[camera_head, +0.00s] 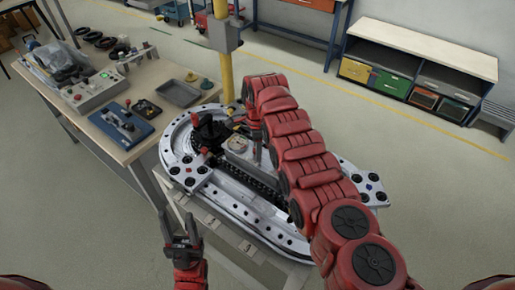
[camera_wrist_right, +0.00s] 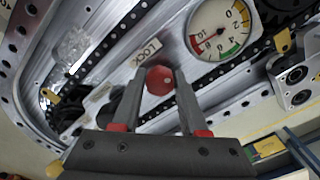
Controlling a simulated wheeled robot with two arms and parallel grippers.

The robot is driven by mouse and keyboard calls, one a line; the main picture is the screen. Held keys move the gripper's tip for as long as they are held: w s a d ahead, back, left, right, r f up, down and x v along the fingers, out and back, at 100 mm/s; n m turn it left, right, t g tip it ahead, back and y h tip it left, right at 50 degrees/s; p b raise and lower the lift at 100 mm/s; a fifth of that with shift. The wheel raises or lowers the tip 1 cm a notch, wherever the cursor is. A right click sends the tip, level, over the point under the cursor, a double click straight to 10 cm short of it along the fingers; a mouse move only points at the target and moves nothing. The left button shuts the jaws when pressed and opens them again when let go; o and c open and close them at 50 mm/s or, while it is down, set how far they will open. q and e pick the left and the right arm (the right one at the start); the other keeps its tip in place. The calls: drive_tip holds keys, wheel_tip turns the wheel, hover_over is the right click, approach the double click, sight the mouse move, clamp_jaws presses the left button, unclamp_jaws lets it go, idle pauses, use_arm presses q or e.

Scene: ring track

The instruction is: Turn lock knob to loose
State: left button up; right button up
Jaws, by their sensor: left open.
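The red lock knob (camera_wrist_right: 159,80) lies between the two fingertips of my right gripper (camera_wrist_right: 160,84) in the right wrist view. The fingertips are close to both sides of it; I cannot tell whether they press on it. A "LOCK" label (camera_wrist_right: 146,52) is beside the knob on the metal plate. In the head view, my right arm reaches over the ring track (camera_head: 225,205) and its gripper (camera_head: 256,158) is mostly hidden. My left gripper (camera_head: 181,228) is open and empty, in front of the track's left part.
A round dial gauge (camera_wrist_right: 220,30) is near the knob. A black knob with a red top (camera_head: 208,128) stands on the track's left. A workbench (camera_head: 110,145) with a control box (camera_head: 92,90) is at the left. A yellow post (camera_head: 227,75) rises behind. Floor is open at right.

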clamp_jaws()
